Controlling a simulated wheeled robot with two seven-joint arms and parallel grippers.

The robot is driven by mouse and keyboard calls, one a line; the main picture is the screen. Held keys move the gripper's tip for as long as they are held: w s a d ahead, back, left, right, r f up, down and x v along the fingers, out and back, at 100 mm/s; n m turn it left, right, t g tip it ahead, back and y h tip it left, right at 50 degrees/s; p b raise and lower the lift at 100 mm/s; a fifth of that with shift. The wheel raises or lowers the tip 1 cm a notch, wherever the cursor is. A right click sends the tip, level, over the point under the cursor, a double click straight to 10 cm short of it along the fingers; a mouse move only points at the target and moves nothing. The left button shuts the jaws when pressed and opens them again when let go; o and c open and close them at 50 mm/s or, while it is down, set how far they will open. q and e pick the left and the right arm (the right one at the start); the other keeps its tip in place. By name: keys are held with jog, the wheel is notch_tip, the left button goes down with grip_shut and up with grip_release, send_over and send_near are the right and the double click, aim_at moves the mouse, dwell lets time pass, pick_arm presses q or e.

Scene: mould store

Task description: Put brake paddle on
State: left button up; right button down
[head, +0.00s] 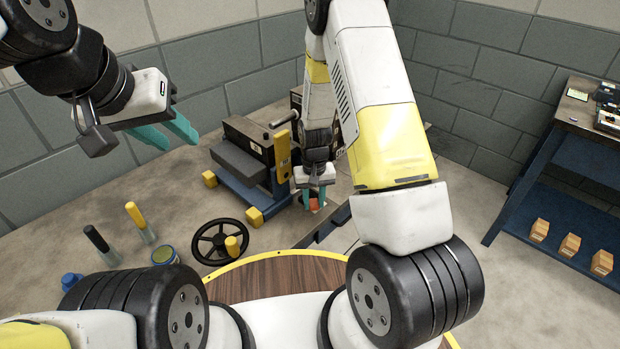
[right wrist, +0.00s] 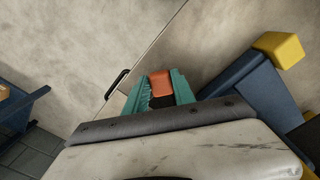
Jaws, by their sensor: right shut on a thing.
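Where the paddle fits cannot be told.
A blue-framed bench (head: 560,140) with small boxes (head: 570,245) stands right.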

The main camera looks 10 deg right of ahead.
aim_at(312, 204)
jog(key=shift+a+m, duration=0.2)
jog(key=shift+m, duration=0.2)
jog(key=c, duration=1)
grip_release()
jog(key=shift+c, duration=0.2)
jog(key=shift+r, duration=3.9)
jog(key=shift+r, duration=0.1)
